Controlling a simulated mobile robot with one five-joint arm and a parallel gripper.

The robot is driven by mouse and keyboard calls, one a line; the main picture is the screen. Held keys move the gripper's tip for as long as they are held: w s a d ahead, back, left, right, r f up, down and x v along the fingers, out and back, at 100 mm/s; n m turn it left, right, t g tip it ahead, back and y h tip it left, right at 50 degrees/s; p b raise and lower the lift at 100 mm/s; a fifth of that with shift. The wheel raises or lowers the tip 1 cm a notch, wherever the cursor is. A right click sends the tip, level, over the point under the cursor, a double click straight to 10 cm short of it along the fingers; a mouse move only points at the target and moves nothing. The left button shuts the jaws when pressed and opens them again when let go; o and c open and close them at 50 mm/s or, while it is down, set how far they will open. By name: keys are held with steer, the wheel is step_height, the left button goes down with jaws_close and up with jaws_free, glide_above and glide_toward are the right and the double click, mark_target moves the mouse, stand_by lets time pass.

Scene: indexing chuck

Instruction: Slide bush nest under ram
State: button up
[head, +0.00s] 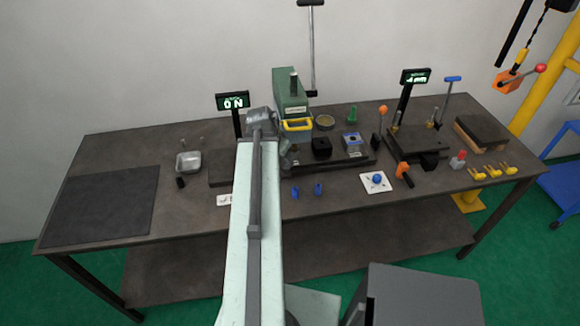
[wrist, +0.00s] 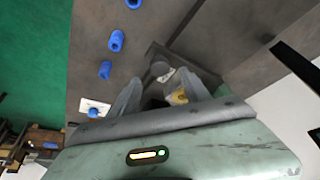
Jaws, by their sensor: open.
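A green press (head: 290,88) with a yellow-edged front stands at the middle of the bench. A dark block (head: 322,148) sits on a dark slide base to the right of the press foot, and a grey block with a blue top (head: 352,141) sits further right on it. I cannot tell for sure which is the bush nest. My gripper (head: 286,160) is at the press's front left, partly hidden by my arm. In the wrist view my gripper (wrist: 162,85) is open, with a grey round knob (wrist: 160,69) just beyond its fingertips. The ram's lower end is hidden.
Two blue bushes (head: 306,190) stand in front of the press. A white card with a blue ball (head: 376,182) lies to their right. An orange-handled tool (head: 403,172) and yellow pieces (head: 490,171) lie further right. A dark mat (head: 100,205) at left is clear.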

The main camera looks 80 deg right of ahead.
mark_target(285, 165)
steer(key=b+x, duration=0.3)
steer(key=x, duration=0.1)
steer(key=shift+s+f, duration=0.15)
steer(key=shift+s, duration=0.05)
steer(key=shift+w+d+f+b, duration=0.1)
steer(key=shift+d+f+b, duration=0.1)
steer(key=shift+f+b, duration=0.15)
steer(key=shift+r, duration=0.1)
jaws_close()
stand_by(0.8)
